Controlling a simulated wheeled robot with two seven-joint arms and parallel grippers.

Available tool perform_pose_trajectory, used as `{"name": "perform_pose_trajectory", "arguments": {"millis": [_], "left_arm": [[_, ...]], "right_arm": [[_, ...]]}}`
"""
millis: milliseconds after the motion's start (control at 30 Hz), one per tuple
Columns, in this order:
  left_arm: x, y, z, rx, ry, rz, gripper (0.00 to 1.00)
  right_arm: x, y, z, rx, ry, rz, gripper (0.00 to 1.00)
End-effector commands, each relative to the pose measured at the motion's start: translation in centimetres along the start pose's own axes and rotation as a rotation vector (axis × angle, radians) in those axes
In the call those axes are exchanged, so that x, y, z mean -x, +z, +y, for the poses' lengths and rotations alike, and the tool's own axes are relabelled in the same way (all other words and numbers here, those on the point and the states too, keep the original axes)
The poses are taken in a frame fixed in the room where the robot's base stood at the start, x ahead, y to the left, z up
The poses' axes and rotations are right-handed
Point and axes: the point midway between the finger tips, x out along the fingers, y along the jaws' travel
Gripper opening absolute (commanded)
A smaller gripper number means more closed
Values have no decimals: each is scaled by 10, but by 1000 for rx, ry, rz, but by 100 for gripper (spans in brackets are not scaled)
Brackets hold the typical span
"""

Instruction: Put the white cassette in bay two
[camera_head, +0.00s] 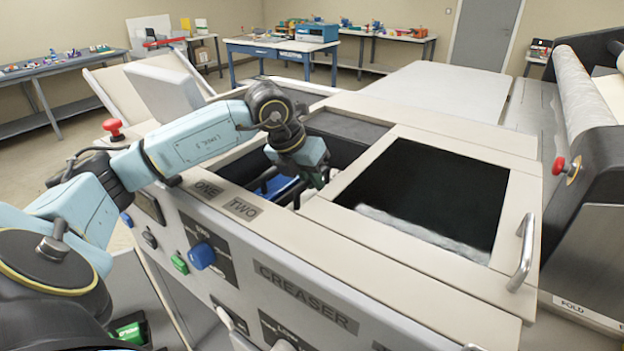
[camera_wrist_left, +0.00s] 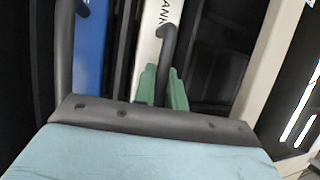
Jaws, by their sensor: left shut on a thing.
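The white cassette (camera_wrist_left: 148,40), with dark letters ending in "ANK", shows in the left wrist view. My left gripper (camera_wrist_left: 163,88) is shut on its dark hooked handle (camera_wrist_left: 166,48), with a green finger on each side. There the arm and the rim mostly hide the white cassette. I cannot tell how deep it sits. My right gripper is not in view.
A blue cassette (camera_head: 284,190) stands in the bays to the left of the white one; it also shows in the left wrist view (camera_wrist_left: 90,50). A framed dark window (camera_head: 430,195) with a metal handle (camera_head: 524,255) lies to the right. A red knob (camera_head: 113,128) stands at the left.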

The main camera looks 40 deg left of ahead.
Motion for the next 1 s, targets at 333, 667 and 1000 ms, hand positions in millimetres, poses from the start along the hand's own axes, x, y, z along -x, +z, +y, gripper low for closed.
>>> {"name": "perform_pose_trajectory", "arguments": {"millis": [333, 667, 1000], "left_arm": [[-3, -2, 0, -1, 0, 7, 38], [10, -2, 0, -1, 1, 5, 38], [84, -1, 0, -1, 3, 2, 38]], "right_arm": [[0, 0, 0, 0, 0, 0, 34], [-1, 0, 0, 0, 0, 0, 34], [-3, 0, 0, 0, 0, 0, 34]]}}
